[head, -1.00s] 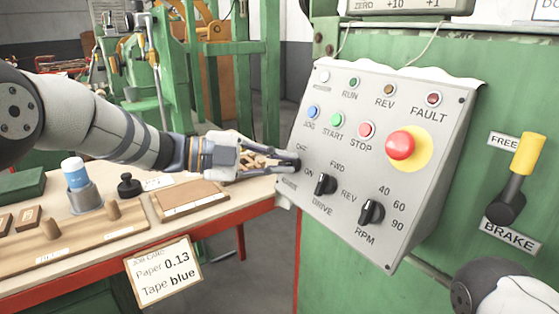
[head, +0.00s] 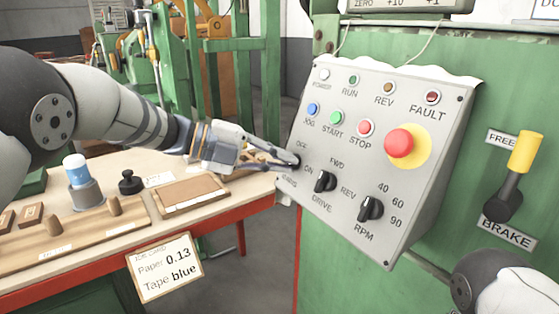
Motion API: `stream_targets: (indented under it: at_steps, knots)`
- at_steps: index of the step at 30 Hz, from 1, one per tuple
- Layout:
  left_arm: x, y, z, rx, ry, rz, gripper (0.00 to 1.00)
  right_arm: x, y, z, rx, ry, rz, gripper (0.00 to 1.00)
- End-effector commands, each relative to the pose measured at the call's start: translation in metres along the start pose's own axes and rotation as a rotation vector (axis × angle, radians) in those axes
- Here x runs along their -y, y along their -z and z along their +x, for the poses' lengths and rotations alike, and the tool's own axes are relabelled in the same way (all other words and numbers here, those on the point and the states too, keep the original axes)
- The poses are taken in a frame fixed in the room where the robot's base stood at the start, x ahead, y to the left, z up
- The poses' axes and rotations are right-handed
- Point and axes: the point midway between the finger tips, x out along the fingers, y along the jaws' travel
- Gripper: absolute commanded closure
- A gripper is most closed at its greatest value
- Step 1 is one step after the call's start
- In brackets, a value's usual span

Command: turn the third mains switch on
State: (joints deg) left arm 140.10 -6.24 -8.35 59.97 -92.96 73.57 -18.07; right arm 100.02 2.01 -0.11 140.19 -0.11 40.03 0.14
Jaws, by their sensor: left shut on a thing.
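The grey control panel (head: 320,110) is tilted on the green machine at centre right. At its left edge is the mains switch (head: 297,162), a dark knob between OFF and ON marks, mostly hidden by my left gripper (head: 287,159). The gripper reaches in from the left and is shut on this knob. I cannot tell which mark the knob points to. The pale POWER lamp (head: 325,74) sits at the panel's top left; I cannot tell if it is lit. My right gripper is out of view; only part of my right arm shows at lower right.
Close by on the panel are the DRIVE knob (head: 325,181), RPM knob (head: 370,208) and red stop button (head: 399,144). A yellow-handled brake lever (head: 523,155) is at right. A workbench (head: 225,205) with a wooden board (head: 190,195) lies below my left arm.

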Motion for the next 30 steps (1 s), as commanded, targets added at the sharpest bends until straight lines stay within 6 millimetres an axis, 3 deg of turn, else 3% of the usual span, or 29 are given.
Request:
stream_targets:
  at_steps: [7, 8, 10, 21, 25, 30]
  knots:
    - [0.000, -0.001, 0.000, 0.003, 0.000, 0.001, 1.00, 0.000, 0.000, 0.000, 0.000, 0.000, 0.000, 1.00]
    - [0.000, -0.001, 0.000, 0.003, 0.000, 0.001, 0.86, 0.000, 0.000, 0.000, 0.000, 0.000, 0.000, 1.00]
    - [0.000, -0.001, 0.000, 0.003, 0.000, 0.000, 0.71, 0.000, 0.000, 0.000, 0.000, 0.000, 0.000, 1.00]
    - [0.000, -0.001, -0.003, 0.002, 0.001, 0.000, 0.71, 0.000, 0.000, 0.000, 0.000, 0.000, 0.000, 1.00]
    - [0.001, -0.001, -0.026, 0.005, 0.001, -0.001, 0.71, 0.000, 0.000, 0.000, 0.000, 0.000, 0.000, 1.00]
    - [0.001, -0.001, -0.073, 0.005, 0.002, 0.000, 0.71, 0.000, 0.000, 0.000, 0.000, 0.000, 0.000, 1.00]
